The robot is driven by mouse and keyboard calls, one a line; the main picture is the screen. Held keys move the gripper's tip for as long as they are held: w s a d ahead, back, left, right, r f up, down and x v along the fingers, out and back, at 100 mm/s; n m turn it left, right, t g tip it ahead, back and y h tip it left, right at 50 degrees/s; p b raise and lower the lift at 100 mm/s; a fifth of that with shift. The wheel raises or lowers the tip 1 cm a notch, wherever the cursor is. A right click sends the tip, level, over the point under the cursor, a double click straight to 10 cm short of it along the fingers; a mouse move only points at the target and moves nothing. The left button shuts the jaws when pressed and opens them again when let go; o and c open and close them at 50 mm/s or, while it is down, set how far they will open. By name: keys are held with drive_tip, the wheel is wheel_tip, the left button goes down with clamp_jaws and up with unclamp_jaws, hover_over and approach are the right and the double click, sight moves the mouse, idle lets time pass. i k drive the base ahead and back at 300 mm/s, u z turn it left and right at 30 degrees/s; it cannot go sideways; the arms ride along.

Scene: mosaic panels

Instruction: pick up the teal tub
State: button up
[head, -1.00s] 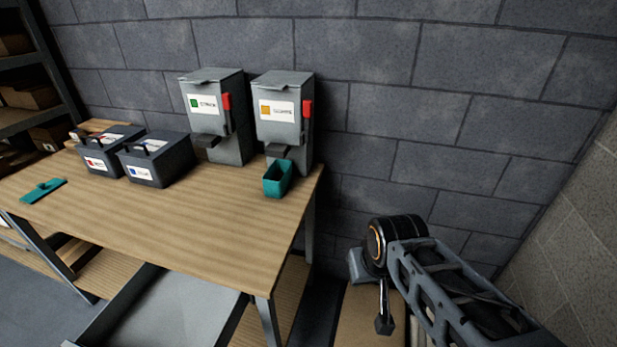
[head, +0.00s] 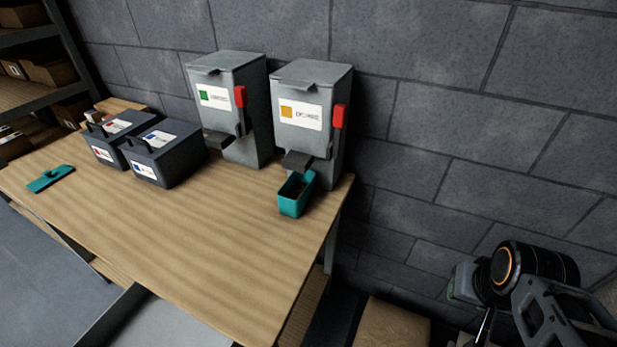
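The teal tub (head: 295,195) stands upright on the wooden table (head: 190,255), near its right end. It sits under the spout of the right grey dispenser (head: 310,148), which has an orange-marked label. Something brownish shows inside the tub. My gripper (head: 484,326) is at the lower right, off the table and well apart from the tub. Only a small part of it shows beside my arm, so I cannot tell whether it is open. A flat teal piece with a handle (head: 50,179) lies at the table's left.
A second grey dispenser (head: 225,135) with a green-marked label stands to the left. Two dark boxes with handles, one blue-labelled (head: 163,165) and one red-labelled (head: 108,155), stand further left. A block wall is behind. The table's front middle is clear.

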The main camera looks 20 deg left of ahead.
sight(296, 194)
drive_tip(key=i, duration=1.1)
drive_tip(key=u, duration=4.15)
